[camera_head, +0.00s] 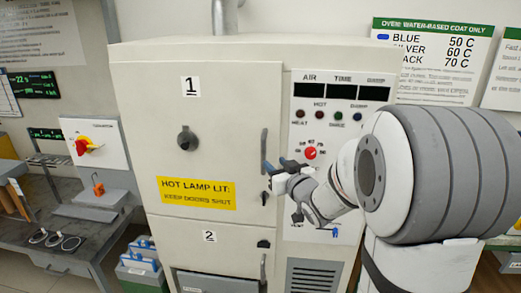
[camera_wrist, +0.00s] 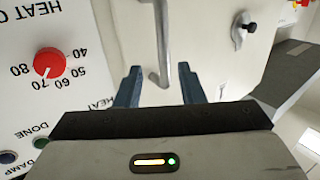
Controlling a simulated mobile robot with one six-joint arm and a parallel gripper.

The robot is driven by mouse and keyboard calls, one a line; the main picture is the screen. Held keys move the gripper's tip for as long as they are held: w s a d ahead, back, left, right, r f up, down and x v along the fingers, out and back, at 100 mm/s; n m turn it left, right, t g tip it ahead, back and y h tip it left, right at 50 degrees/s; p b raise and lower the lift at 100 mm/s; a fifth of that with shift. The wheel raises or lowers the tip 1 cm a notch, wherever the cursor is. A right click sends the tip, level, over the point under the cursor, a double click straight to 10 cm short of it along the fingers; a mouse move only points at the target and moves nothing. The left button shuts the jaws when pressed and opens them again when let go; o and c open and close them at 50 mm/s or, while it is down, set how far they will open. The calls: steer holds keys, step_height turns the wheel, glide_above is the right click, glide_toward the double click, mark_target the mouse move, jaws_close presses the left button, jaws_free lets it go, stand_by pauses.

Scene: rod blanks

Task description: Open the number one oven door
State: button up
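The number one oven door (camera_head: 225,110) is the cream upper door, marked with a 1, and looks shut. Its vertical grey bar handle (camera_head: 264,145) is on the door's right side. In the wrist view the handle (camera_wrist: 163,45) shows between the two blue fingers of my gripper (camera_wrist: 159,88), with a gap on each side. The fingers are open and hold nothing.
The control panel (camera_head: 335,130) with a red dial (camera_head: 310,153) is close beside my gripper, right of the door. Door two (camera_head: 210,240) is below. A workbench (camera_head: 70,235) stands at the left.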

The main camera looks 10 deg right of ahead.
mark_target(265, 153)
steer(key=shift+t+y, duration=0.3)
steer(key=shift+y, duration=0.1)
steer(key=p+x, duration=0.1)
steer(key=x, duration=0.7)
steer(key=shift+a+r+p, duration=0.15)
steer(key=shift+r+p, duration=0.05)
steer(key=shift+p, duration=0.2)
jaws_close()
